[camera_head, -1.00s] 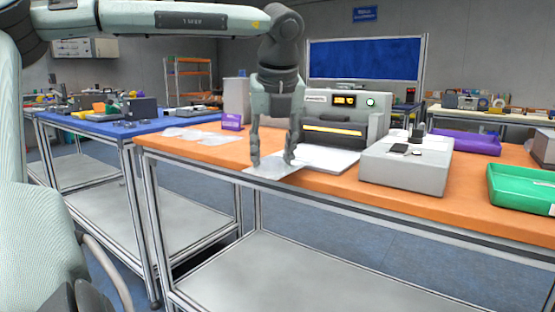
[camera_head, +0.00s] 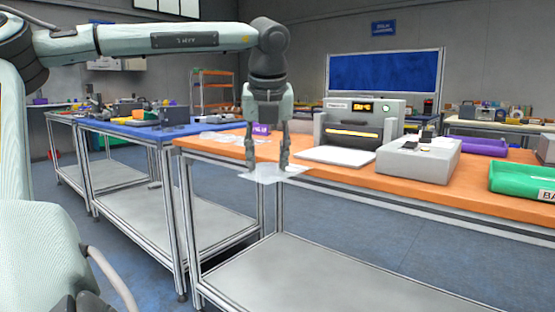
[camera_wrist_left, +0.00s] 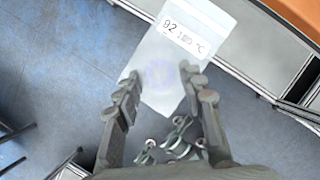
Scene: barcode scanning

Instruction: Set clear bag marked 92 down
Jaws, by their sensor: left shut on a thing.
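The clear bag marked 92 (camera_wrist_left: 168,62) is in the left wrist view, with a white label reading 92 and 180 °C. It also shows in the head view as a pale sheet (camera_head: 262,176) below the fingertips. My left gripper (camera_head: 267,168) is shut on the bag, its fingers spread across the bag's width. In the left wrist view the gripper's fingers (camera_wrist_left: 158,92) are on either side of the bag, with floor below. The bag hangs at the front edge of the orange table (camera_head: 345,180). My right gripper is not in view.
A sealing machine (camera_head: 358,124) with a white plate (camera_head: 335,156) in front stands on the orange table. A grey box (camera_head: 420,162), green tray (camera_head: 520,180) and purple tray (camera_head: 483,146) are to the right. Other clear bags (camera_head: 220,137) lie at the table's left, near a purple block (camera_head: 261,129).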

